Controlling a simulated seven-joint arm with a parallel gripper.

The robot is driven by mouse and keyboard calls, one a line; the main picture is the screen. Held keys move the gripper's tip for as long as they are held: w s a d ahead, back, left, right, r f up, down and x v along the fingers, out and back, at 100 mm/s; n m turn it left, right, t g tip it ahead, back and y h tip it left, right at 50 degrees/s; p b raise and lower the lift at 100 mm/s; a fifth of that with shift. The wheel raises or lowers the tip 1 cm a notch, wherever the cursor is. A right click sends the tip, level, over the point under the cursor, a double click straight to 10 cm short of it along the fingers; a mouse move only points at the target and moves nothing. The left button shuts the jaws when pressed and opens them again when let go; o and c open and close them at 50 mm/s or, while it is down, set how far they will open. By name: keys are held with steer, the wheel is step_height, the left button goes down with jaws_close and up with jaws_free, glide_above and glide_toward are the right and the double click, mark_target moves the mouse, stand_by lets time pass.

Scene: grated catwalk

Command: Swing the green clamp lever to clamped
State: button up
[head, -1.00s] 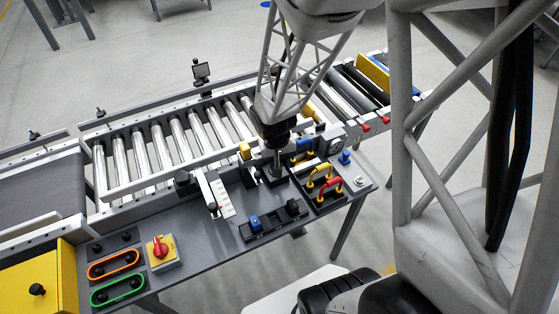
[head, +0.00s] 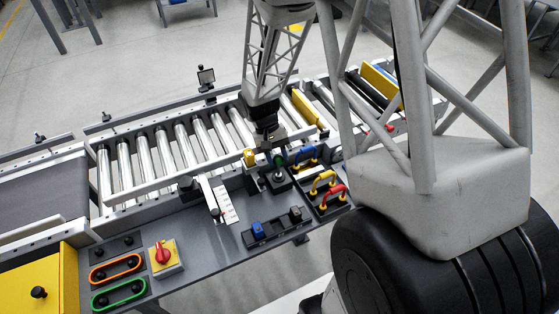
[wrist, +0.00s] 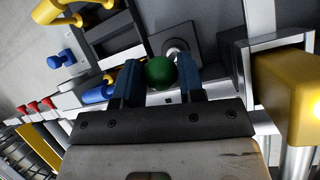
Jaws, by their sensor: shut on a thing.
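The green clamp lever's round knob (wrist: 161,72) sits between the two blue fingers of my gripper (wrist: 160,84) in the wrist view. The fingers are shut on it. Behind the knob, a round metal pivot on a dark base (wrist: 178,50) shows; most of the lever's shaft is hidden. In the head view the green knob (head: 279,159) shows just below my gripper (head: 272,148). The lever's dark base (head: 278,181) stands on the grey bench top, near the roller conveyor. The clamped mark cannot be made out.
A yellow block (head: 249,157) is close on the left of the lever. Blue, yellow and red handles (head: 323,182) stand close on the right. A slider with a white scale (head: 222,203) and a red rotary switch (head: 162,251) are further left. Conveyor rollers (head: 200,133) run behind.

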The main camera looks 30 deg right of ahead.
steer(key=shift+w+f+g, duration=0.1)
steer(key=shift+w+g, duration=0.5)
steer(key=shift+g, duration=0.2)
steer(key=o, duration=0.9)
steer(key=shift+w, duration=0.1)
steer(key=v, duration=0.7)
steer(key=shift+w+r, duration=0.25)
steer(key=shift+r, duration=0.05)
